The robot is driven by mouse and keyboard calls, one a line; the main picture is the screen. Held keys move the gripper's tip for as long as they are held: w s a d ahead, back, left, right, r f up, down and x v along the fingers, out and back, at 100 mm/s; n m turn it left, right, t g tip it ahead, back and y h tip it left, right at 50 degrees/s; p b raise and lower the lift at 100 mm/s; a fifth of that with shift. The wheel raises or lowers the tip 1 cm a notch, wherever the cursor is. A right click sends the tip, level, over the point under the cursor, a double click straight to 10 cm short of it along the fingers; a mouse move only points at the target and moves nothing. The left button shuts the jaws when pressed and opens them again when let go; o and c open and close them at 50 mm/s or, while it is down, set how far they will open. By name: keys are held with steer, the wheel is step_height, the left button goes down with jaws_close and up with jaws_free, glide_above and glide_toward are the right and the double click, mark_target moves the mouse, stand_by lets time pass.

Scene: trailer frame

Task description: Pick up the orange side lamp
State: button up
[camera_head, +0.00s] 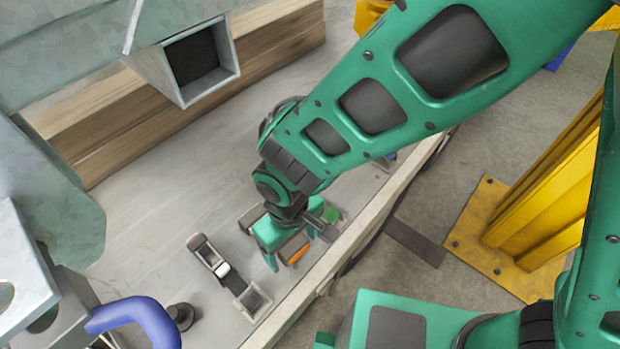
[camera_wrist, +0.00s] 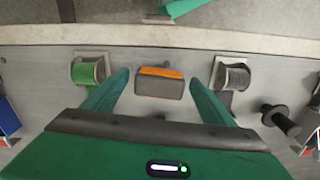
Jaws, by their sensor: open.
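The orange side lamp (camera_wrist: 160,84) shows in the wrist view as a small block with an orange top strip and a dark lower body. It lies on the grey table between my two fingers and apart from both. In the head view its orange part (camera_head: 298,255) shows just beside my gripper (camera_head: 284,262), which partly hides it. My gripper's green fingers are spread on either side of the lamp in the wrist view (camera_wrist: 160,94). The gripper is open and empty.
A green spool (camera_wrist: 89,72) stands close left of the lamp, and a dark spool (camera_wrist: 234,77) close right. A black flanged part (camera_wrist: 281,119) lies farther right. A strap buckle (camera_head: 222,272) lies on the table. The table's pale edge (camera_head: 345,243) runs close by.

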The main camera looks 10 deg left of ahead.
steer(key=c, duration=1.3)
steer(key=shift+o, duration=0.2)
steer(key=shift+r, duration=0.1)
